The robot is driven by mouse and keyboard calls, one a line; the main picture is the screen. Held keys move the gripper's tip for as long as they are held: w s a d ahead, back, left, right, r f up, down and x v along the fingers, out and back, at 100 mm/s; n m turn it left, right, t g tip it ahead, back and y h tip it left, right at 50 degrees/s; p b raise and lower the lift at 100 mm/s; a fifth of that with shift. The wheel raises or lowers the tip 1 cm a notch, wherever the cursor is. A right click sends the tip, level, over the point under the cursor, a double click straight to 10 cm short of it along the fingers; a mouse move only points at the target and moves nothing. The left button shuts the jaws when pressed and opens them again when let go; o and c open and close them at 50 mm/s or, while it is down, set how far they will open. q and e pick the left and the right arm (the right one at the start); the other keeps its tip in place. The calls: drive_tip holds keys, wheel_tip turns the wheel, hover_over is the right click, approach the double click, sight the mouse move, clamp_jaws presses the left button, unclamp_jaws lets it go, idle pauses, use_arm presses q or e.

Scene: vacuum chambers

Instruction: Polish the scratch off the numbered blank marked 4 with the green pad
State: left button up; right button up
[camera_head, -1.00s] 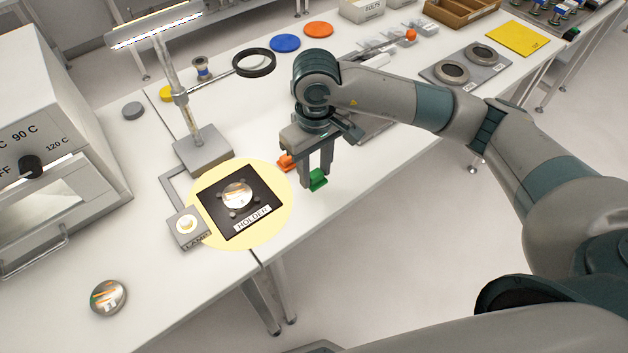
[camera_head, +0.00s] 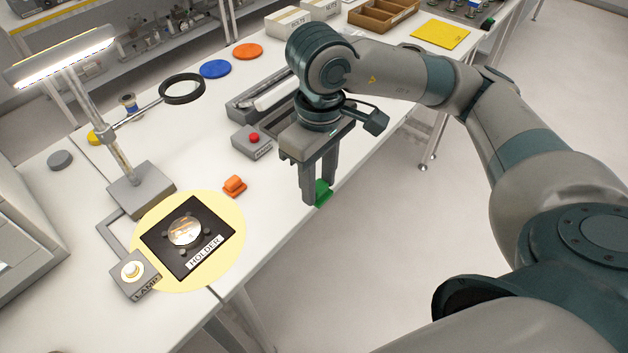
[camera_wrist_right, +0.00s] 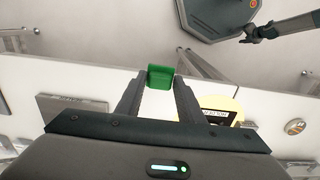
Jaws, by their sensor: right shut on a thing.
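My right gripper (camera_head: 314,192) is shut on the green pad (camera_head: 323,192) and holds it near the table's front edge, right of the holder and apart from it. The pad also shows between the fingertips in the right wrist view (camera_wrist_right: 160,77). The black holder (camera_head: 161,240) lies in a yellow lit circle at the lower left. A shiny round blank (camera_head: 185,232) sits in it with bright streaks; I cannot read a number or make out a scratch. Another round blank (camera_wrist_right: 294,127) shows in the right wrist view.
An orange pad (camera_head: 234,187) lies between holder and gripper. A lamp switch box (camera_head: 133,272), a lamp stand (camera_head: 140,192) with a magnifier ring (camera_head: 182,88), and a grey box with a red button (camera_head: 253,140) stand nearby. The table's front edge is close.

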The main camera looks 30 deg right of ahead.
drive_tip(key=shift+o, duration=1.1)
drive_tip(key=shift+c, duration=0.6)
drive_tip(key=shift+w+a+f+m, duration=0.3)
drive_tip(key=shift+w+f+m, duration=0.05)
drive_tip(key=shift+f+m, duration=0.05)
drive_tip(key=shift+c, duration=0.2)
drive_tip(key=w+f+m, duration=0.1)
drive_tip(key=w+a+f+m, duration=0.1)
drive_tip(key=w+f+m, duration=0.1)
drive_tip(key=f, duration=0.1)
drive_tip(key=shift+w+a+f, duration=0.1)
drive_tip(key=shift+w+a, duration=0.1)
drive_tip(key=shift+a, duration=0.1)
